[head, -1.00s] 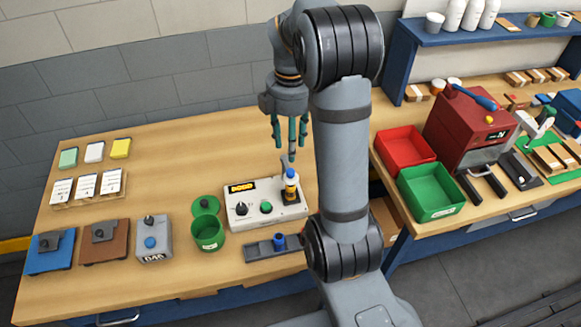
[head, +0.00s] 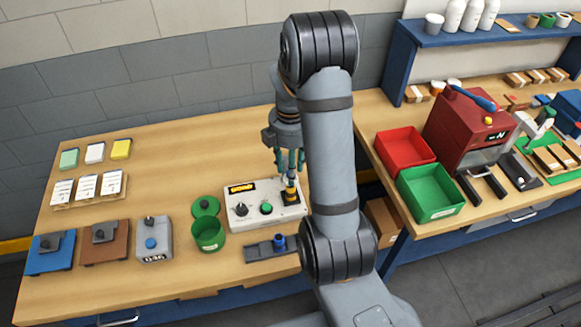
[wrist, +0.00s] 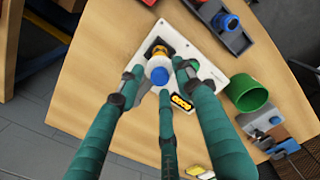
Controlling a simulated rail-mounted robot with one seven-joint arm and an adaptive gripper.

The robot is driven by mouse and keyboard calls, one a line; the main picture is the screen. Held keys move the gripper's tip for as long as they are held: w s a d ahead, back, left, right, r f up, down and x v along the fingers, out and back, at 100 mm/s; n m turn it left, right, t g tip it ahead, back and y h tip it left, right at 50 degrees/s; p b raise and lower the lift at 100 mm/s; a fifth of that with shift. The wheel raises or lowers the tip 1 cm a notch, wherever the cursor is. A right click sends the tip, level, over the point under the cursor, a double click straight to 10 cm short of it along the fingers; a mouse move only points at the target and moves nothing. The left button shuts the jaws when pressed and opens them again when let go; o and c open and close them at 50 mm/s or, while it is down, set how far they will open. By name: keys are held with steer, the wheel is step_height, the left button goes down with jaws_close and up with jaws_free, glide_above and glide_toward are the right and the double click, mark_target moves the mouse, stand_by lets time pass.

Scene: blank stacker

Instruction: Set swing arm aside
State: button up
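A white control box (head: 235,216) stands on the wooden table, with a black knob, a green button and a yellow label. At its right end is an upright post with a yellow and black body (head: 291,195) and a blue cap. The blue cap (wrist: 159,75) shows in the wrist view between my fingers. My gripper (head: 290,165) points down over this post. Its three green fingers (wrist: 160,80) are spread around the cap, with gaps visible. I cannot tell which part is the swing arm; my arm hides the area right of the box.
A dark tray with a blue knob (head: 279,241) lies in front of the box. A green cup (head: 208,235) and its lid (head: 206,206) are to the left. A grey block (head: 153,241) stands farther left. The table behind the box is largely clear.

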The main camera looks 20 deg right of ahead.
jaws_close()
stand_by(0.7)
